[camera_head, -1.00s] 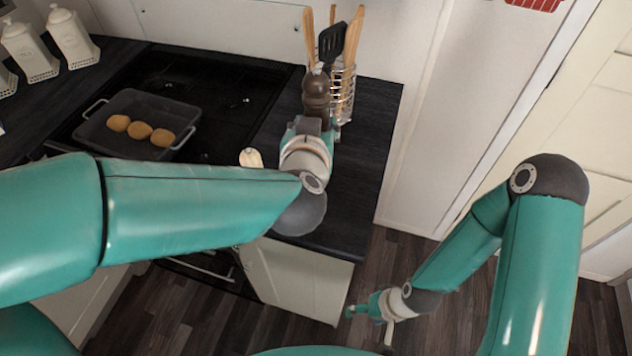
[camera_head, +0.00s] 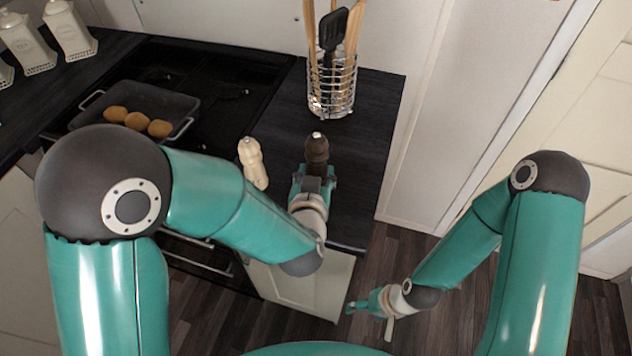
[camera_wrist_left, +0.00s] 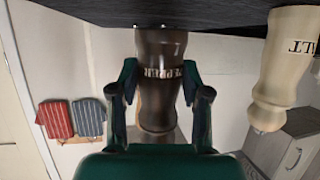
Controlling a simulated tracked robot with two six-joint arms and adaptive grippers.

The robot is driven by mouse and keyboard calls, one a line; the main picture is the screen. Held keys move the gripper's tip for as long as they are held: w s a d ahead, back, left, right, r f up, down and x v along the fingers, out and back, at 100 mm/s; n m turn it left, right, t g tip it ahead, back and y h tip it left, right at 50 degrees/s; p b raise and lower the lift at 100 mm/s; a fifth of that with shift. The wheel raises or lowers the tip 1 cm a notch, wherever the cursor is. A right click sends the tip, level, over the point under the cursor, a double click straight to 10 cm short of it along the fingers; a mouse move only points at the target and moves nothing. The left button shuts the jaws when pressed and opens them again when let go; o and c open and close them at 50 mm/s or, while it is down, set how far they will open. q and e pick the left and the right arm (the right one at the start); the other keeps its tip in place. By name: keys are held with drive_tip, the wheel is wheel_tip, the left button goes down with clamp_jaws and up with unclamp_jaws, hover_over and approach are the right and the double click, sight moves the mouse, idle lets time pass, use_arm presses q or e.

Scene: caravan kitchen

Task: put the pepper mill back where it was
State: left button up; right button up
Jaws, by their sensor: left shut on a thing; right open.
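The dark brown pepper mill (camera_head: 317,149) is in my left gripper (camera_head: 315,182), over the narrow dark worktop right of the hob. In the left wrist view the mill (camera_wrist_left: 160,85), lettered PEPPER, appears upside down between the two fingers of my left gripper (camera_wrist_left: 160,95), which are shut on it. Its base is at or close to the worktop; I cannot tell whether it touches. A cream salt mill (camera_head: 252,163) stands to its left, also seen in the wrist view (camera_wrist_left: 285,65). My right gripper (camera_head: 372,306) is open and empty, low over the floor.
A wire utensil holder (camera_head: 332,88) with wooden tools and a black spatula stands at the back of the worktop (camera_head: 275,125). A pan (camera_head: 180,105) with three buns sits on the hob, and white canisters (camera_head: 70,30) stand at the far left. Worktop between mill and holder is clear.

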use_arm(q)
wheel_tip(320, 180, down, 3)
idle(0.3)
drive_tip(key=shift+f, duration=0.1)
drive_tip(key=o, duration=1.3)
